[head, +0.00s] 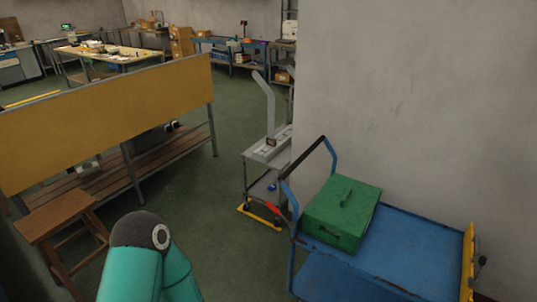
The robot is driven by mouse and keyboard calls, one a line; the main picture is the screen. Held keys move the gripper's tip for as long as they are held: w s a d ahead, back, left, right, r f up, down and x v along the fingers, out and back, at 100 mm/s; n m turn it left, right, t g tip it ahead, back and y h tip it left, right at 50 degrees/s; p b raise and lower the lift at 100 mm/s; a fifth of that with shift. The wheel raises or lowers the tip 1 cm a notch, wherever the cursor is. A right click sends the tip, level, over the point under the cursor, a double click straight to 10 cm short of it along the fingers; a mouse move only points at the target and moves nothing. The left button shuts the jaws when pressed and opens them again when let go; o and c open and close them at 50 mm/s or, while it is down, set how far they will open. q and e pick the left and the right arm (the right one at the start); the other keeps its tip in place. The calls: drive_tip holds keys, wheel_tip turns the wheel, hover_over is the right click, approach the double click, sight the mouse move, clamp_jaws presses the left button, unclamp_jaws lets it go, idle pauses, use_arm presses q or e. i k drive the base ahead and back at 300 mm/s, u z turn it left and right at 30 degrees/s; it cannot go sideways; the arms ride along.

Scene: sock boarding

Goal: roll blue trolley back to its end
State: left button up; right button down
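The blue trolley (415,238) stands at the lower right, close to the pale wall. It has a flat blue top and a raised push handle (307,160) with a dark bar at its left end. A yellow panel (467,262) is at its right end. A green box (343,212) with a handle on its lid sits on the trolley's left part. The trolley's wheels are hidden or out of frame. One of my teal arm links shows at the bottom left, away from the trolley. Neither of my grippers shows.
A grey cart (267,152) with a yellow base edge stands just behind the trolley's handle, beside the wall corner. A wooden stool (58,214) and a bench with a tan back panel (110,115) are at left. Green floor (215,205) is clear between bench and carts.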

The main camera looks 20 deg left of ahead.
sight(402, 256)
drive_tip(key=u, duration=0.55)
drive_tip(key=i, duration=1.75)
drive_tip(key=u, duration=1.8)
drive_tip(key=i, duration=0.1)
drive_tip(key=z, duration=3.35)
drive_tip(key=k, duration=0.9)
drive_tip(key=z, duration=0.15)
drive_tip(key=i, duration=0.5)
drive_tip(key=u, duration=0.05)
